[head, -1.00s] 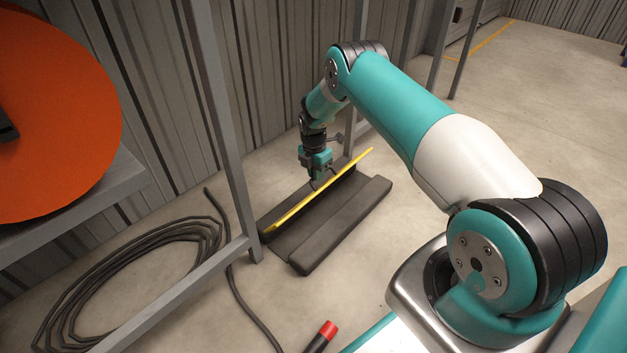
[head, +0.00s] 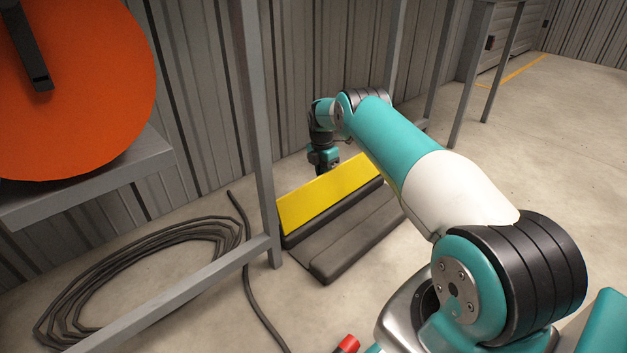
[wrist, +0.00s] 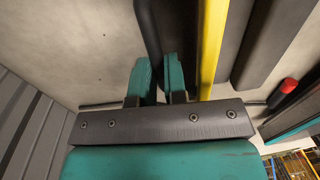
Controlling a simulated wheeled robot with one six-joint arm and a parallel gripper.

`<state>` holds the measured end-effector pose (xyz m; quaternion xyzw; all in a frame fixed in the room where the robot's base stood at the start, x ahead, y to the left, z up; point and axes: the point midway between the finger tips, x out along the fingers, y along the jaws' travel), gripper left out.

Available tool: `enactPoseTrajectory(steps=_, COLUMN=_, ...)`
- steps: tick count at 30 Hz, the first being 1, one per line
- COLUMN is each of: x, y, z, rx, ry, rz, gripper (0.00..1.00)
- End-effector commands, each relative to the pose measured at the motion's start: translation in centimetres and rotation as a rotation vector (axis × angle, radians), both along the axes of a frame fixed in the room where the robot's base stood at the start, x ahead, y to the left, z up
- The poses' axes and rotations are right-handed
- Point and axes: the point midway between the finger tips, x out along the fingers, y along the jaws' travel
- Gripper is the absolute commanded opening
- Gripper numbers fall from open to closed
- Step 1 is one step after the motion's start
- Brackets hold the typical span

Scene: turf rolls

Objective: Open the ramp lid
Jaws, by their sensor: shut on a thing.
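The ramp lid (head: 325,193) stands tilted up, its yellow face turned toward me in the head view; it shows as a narrow yellow strip (wrist: 211,45) in the wrist view. The dark ramp body (head: 352,238) lies on the floor in front of it. My gripper (wrist: 159,68) has its two teal fingers close together around a dark bar-like part, left of the yellow strip. In the head view my gripper (head: 324,168) is behind the lid's upper edge, and its fingertips are hidden there.
A grey metal rack post (head: 258,130) and low rail (head: 190,295) stand left of the ramp. A coiled black cable (head: 140,275) lies on the floor, one strand running near the ramp. An orange disc (head: 90,100) sits on a shelf.

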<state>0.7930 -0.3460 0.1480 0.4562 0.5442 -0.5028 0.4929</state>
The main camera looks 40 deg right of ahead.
Motion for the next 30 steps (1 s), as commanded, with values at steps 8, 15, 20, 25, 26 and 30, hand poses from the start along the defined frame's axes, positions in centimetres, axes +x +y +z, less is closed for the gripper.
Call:
enactPoseTrajectory(steps=8, x=0.74, y=-0.50, z=-1.50, rx=-0.008, ry=-0.020, rz=-0.004, gripper=0.00)
enactPoseTrajectory(steps=15, x=0.80, y=-0.46, z=-1.67, rx=-0.007, ry=-0.017, rz=-0.004, gripper=0.00)
enactPoseTrajectory(steps=20, x=0.85, y=-0.35, z=-1.63, rx=-0.007, ry=-0.017, rz=-0.003, gripper=0.00)
enactPoseTrajectory(steps=25, x=0.93, y=-0.24, z=-1.58, rx=-0.007, ry=-0.018, rz=-0.001, gripper=0.00)
enactPoseTrajectory(steps=26, x=0.94, y=-0.23, z=-1.56, rx=-0.007, ry=-0.018, rz=-0.001, gripper=0.15)
enactPoseTrajectory(steps=30, x=0.99, y=-0.26, z=-1.42, rx=-0.007, ry=-0.020, rz=-0.001, gripper=0.38)
